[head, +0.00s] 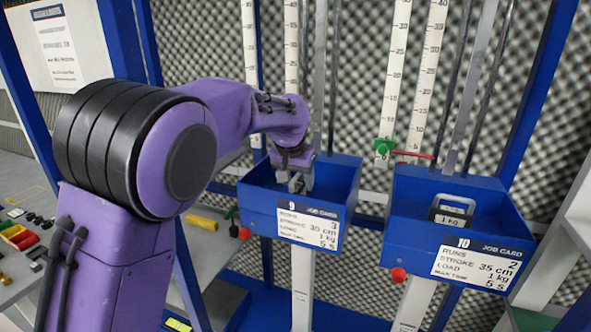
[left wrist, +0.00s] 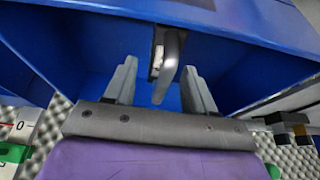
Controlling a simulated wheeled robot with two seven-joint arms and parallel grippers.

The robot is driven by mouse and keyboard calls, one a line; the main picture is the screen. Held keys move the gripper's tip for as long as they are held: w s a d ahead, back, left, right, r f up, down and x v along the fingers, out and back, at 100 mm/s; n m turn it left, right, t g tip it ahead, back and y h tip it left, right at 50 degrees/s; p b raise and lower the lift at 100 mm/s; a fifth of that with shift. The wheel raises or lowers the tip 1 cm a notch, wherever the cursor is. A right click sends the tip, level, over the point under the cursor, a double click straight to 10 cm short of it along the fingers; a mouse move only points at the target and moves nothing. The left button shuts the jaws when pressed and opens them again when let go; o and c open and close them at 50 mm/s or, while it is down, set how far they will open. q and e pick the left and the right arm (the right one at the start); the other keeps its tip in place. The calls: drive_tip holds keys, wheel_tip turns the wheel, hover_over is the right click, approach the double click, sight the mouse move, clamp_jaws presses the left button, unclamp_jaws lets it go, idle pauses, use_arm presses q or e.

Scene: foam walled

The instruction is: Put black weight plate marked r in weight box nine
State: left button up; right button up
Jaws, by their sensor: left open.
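Weight box nine (head: 339,183) is a blue open-topped tray with a job card marked 9 on its front. My left gripper (head: 296,182) reaches down into it from above. In the left wrist view the gripper's fingers (left wrist: 160,70) are open, one on each side of a dark plate with a raised curved handle (left wrist: 170,68). The plate stands inside the blue box, between the fingers, with no clear grip on it. Its marking does not show, and in the head view the gripper and box front hide it. My right gripper is not in view.
Box ten (head: 412,213) stands to the right and holds a dark plate with a handle (head: 452,214), labelled 1 kg. Upright scales and rods rise behind both boxes. A grey bench (head: 22,205) with small coloured items lies at far left. Blue frame posts flank the boxes.

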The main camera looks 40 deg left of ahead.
use_arm(q)
drive_tip(key=b+v, duration=0.1)
drive_tip(key=v, duration=1)
drive_tip(key=shift+r, duration=0.1)
